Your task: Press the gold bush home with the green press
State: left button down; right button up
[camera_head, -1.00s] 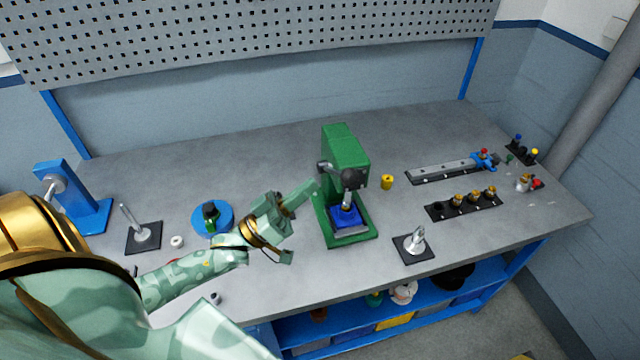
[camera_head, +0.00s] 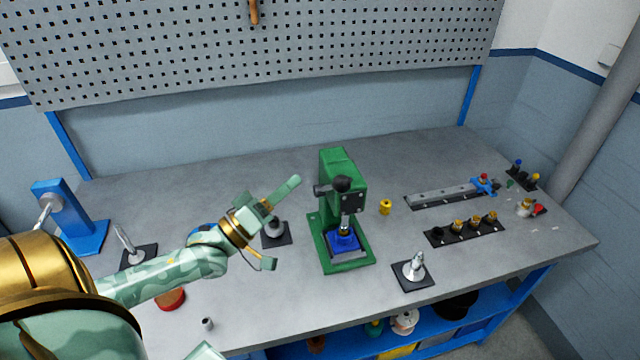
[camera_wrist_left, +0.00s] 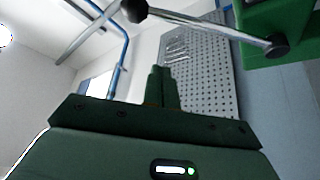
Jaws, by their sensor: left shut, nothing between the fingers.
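The green press (camera_head: 352,205) stands mid-bench, with a silver ram above a blue block (camera_head: 344,241) on its base. Its lever ends in a dark ball knob (camera_head: 342,184); the lever and knob also show in the left wrist view (camera_wrist_left: 134,10). I cannot make out a gold bush under the ram. A small yellow-gold spool-shaped piece (camera_head: 385,206) stands on the bench right of the press; I cannot tell whether it is the bush. My left gripper (camera_head: 297,181) is left of the press, fingers together and empty, apart from the lever.
A black rack (camera_head: 470,231) with gold-topped pieces and a grey rail (camera_head: 445,193) lie to the right. A silver clamp on a black plate (camera_head: 415,276) is at front right. A blue press (camera_head: 75,220) stands at far left. The rear bench is mostly clear.

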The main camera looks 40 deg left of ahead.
pick_arm(q)
notch_tip(320, 180, up, 3)
send_over(329, 189)
jog(key=s+a, duration=0.2)
jog(key=d+f, duration=0.2)
jog(key=f, duration=0.1)
jog(key=shift+s+d+f+p, duration=0.1)
jog(key=shift+s+f+p, duration=0.15)
jog(key=shift+s+p, duration=0.15)
